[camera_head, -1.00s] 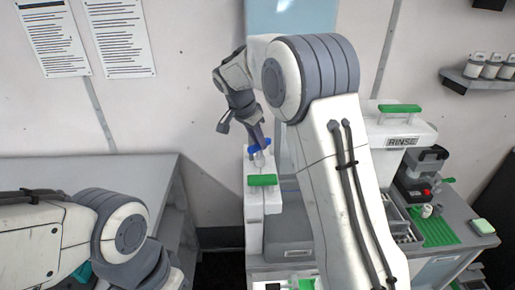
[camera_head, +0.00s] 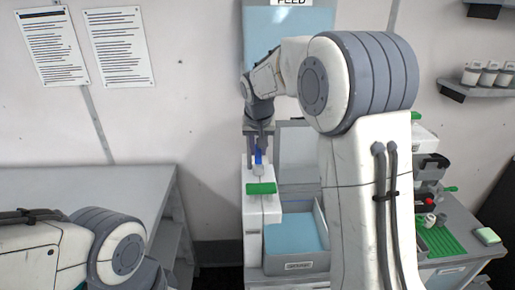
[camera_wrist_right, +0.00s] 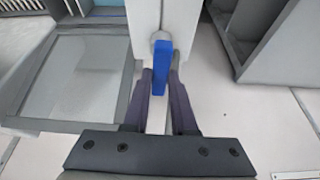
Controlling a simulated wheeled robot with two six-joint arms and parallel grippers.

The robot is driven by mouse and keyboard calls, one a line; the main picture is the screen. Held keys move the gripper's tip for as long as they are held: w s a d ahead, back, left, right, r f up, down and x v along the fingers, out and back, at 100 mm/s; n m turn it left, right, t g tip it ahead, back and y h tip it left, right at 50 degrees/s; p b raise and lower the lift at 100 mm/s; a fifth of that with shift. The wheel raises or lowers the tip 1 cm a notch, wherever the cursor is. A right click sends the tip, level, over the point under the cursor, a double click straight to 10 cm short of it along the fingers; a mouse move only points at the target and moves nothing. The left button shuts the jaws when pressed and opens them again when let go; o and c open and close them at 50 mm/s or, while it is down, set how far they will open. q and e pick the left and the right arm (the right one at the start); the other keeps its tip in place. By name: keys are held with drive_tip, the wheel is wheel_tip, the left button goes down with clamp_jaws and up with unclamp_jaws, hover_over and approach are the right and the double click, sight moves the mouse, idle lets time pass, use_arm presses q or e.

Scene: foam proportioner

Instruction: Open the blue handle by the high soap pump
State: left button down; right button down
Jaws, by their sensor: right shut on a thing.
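The blue handle (camera_head: 258,157) is at the back of a narrow white unit (camera_head: 253,215) with a green grip (camera_head: 261,188) on top. I cannot tell for sure that this unit is the high soap pump. In the right wrist view the blue handle (camera_wrist_right: 161,62) sits on a round pale fitting and points along the line of the fingers. My right gripper (camera_head: 259,148) is shut on the handle, with one finger on each side in the wrist view (camera_wrist_right: 162,82). My left forearm shows at lower left; its gripper is out of view.
A grey box (camera_head: 293,267) with a light blue inside stands right of the white unit. A grey counter (camera_head: 90,190) is at left. A green mat (camera_head: 440,242) and small bottles (camera_head: 488,75) are at right. My right arm hides the middle right.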

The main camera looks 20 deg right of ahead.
drive_tip(key=shift+n, duration=0.4)
drive_tip(key=c, duration=0.7)
unclamp_jaws()
drive_tip(key=b+v, duration=0.1)
drive_tip(key=v, duration=0.9)
drive_tip(key=shift+s+r+b, duration=0.15)
drive_tip(key=shift+r+b, duration=0.1)
drive_tip(key=shift+b, duration=0.05)
drive_tip(key=s+a+f+n+g+y, duration=0.1)
drive_tip(key=s+a+f+n, duration=0.2)
drive_tip(key=s+a+f, duration=0.35)
drive_tip(key=s+a+f+n+g+y, duration=0.1)
drive_tip(key=s+a+f+n, duration=0.2)
drive_tip(key=s+a, duration=0.6)
drive_tip(key=s+f+n, duration=0.1)
drive_tip(key=s+f, duration=0.1)
drive_tip(key=s, duration=0.3)
drive_tip(key=s+f+n+g, duration=0.1)
drive_tip(key=s+f+n, duration=0.1)
drive_tip(key=s, duration=0.4)
drive_tip(key=s+a+f+n+g, duration=0.1)
drive_tip(key=s+f, duration=0.2)
drive_tip(key=s, duration=0.3)
drive_tip(key=shift+f, duration=0.35)
